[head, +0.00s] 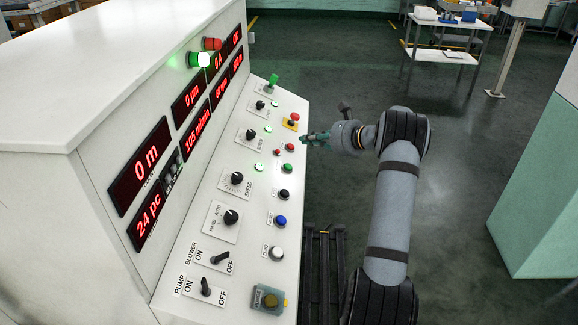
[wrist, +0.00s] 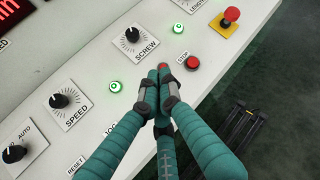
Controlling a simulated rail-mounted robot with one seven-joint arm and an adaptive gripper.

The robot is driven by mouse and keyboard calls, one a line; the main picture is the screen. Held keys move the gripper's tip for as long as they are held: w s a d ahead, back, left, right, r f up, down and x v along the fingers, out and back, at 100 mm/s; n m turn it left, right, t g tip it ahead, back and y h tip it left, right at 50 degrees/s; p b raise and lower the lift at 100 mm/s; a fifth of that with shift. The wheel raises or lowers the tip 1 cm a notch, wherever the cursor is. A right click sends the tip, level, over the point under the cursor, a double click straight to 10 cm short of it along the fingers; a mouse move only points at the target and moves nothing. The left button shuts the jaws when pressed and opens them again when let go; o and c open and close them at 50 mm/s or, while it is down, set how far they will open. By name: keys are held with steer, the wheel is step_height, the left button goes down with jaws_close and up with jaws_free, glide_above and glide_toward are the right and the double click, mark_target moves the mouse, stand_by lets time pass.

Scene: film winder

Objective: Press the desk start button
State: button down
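The sloping control desk (head: 208,190) carries several buttons and knobs, but I can read no start label in either view. Two green-lit round pieces show in the wrist view, one near the speed knob (wrist: 115,86) and one near the screw knob (wrist: 178,27). A red stop button (wrist: 192,62) lies just right of my fingers. A small red piece (wrist: 163,65) shows just beyond the fingertips. My gripper (head: 306,138) is at the desk's right edge; in the wrist view its fingers (wrist: 158,76) are together, with nothing seen between them. They hide part of the panel, and contact is unclear.
A red emergency knob on a yellow plate (wrist: 230,18) stands at the upper right. The floor to the right is mostly open.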

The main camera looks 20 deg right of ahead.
mark_target(288, 167)
steer(key=a+f+b, duration=0.1)
steer(key=f, duration=0.1)
steer(key=w+f+b, duration=0.1)
steer(key=f+b, duration=0.1)
steer(key=a+f+b, duration=0.1)
steer(key=f, duration=0.1)
steer(key=shift+w+a+f+b, duration=0.25)
steer(key=shift+a+f+b, duration=0.05)
steer(key=shift+a+f, duration=0.05)
steer(key=shift+w+a+f+b, duration=0.2)
steer(key=shift+a+f+b, duration=0.15)
steer(key=shift+f+b, duration=0.3)
stand_by(0.8)
steer(key=shift+w+a+f+b, duration=0.1)
steer(key=shift+a+f+b, duration=0.2)
steer(key=shift+b, duration=0.35)
steer(key=shift+a+f+b, duration=0.1)
steer(key=shift+f+b, duration=0.35)
steer(key=shift+b, duration=0.1)
stand_by(0.4)
steer(key=shift+r, duration=0.1)
stand_by(0.3)
steer(key=shift+d+r+p, duration=0.35)
steer(key=shift+r+p, duration=0.2)
steer(key=shift+r, duration=0.15)
